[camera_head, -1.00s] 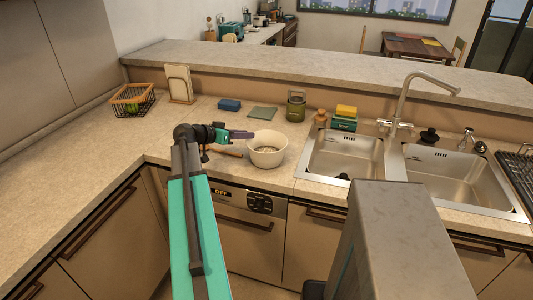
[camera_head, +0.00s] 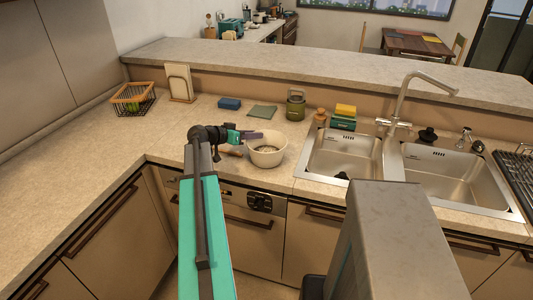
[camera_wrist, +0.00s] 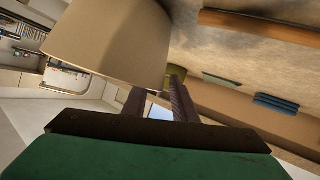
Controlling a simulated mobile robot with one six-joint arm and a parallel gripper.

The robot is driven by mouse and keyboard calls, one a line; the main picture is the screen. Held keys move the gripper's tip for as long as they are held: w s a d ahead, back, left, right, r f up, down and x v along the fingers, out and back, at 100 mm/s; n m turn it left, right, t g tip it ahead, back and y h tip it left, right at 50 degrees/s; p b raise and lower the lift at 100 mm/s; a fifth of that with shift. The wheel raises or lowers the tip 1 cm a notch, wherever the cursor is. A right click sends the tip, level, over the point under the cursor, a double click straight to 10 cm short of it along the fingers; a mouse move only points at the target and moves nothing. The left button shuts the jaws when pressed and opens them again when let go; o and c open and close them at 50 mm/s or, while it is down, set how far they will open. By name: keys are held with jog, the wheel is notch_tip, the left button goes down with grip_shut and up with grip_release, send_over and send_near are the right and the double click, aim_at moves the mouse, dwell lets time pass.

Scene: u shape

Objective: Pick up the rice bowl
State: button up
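The rice bowl (camera_head: 267,157), cream coloured with small contents at its bottom, stands upright on the counter left of the sink. My gripper (camera_head: 258,135) is at the bowl's upper left rim in the head view. In the wrist view the bowl (camera_wrist: 105,45) looms large at the upper left, tilted by the camera angle. The two dark fingers (camera_wrist: 158,103) are apart, with a gap between them. The bowl's wall overlaps the left finger's tip; I cannot tell whether they touch. Nothing is held.
A wooden utensil (camera_head: 231,152) lies left of the bowl, under my arm. Behind are a blue sponge (camera_head: 229,103), a green cloth (camera_head: 262,112) and a green canister (camera_head: 296,105). The sink (camera_head: 345,155) is to the right.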

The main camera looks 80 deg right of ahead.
grip_shut()
jog(key=shift+a+f, duration=0.1)
dwell(1.2)
